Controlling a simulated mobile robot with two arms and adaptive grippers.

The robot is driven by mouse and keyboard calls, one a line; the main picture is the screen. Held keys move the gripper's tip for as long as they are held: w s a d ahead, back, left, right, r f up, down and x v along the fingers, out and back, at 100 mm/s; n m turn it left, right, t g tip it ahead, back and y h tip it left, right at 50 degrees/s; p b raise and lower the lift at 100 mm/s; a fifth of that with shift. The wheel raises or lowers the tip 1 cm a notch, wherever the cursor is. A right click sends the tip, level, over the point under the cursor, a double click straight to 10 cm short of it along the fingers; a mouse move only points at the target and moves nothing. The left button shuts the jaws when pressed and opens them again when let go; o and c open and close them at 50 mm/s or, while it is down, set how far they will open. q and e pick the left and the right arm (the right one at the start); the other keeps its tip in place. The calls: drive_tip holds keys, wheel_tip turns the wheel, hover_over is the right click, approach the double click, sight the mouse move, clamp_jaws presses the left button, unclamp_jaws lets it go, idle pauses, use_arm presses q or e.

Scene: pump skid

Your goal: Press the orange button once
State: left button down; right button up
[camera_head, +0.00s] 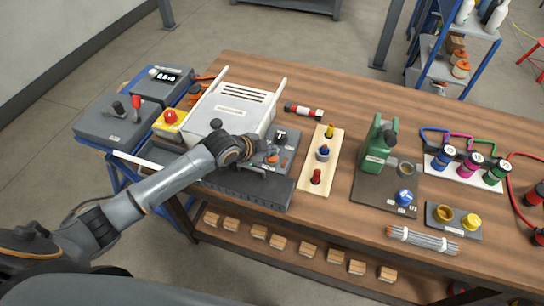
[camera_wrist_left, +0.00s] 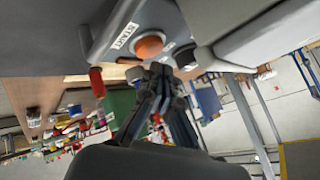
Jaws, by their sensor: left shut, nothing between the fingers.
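The grey control box has a round orange button (camera_wrist_left: 149,46) beside a START label (camera_wrist_left: 125,36) in the left wrist view. In the head view orange shows on the grey box (camera_head: 272,159), just right of my left gripper (camera_head: 262,146). My left gripper is shut and empty. In the left wrist view its fingertips (camera_wrist_left: 160,72) are close to the orange button, a little below it in the picture. I cannot tell whether they touch it. My right gripper is not in view.
A white-topped pump unit (camera_head: 235,108) stands behind the grey box. A yellow box with a red button (camera_head: 170,117) is left of it.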

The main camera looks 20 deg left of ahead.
sight(270, 159)
use_arm(q)
drive_tip(key=shift+f, duration=0.1)
idle(0.7)
drive_tip(key=shift+f, duration=0.3)
drive_tip(key=shift+f+b, duration=0.35)
drive_tip(key=shift+f, duration=0.2)
idle(0.7)
idle(0.3)
drive_tip(key=shift+r+p, duration=0.95)
drive_tip(key=shift+p, duration=0.1)
wheel_tip(270, 159, up, 5)
drive_tip(key=p, duration=0.5)
drive_tip(key=shift+r, duration=0.1)
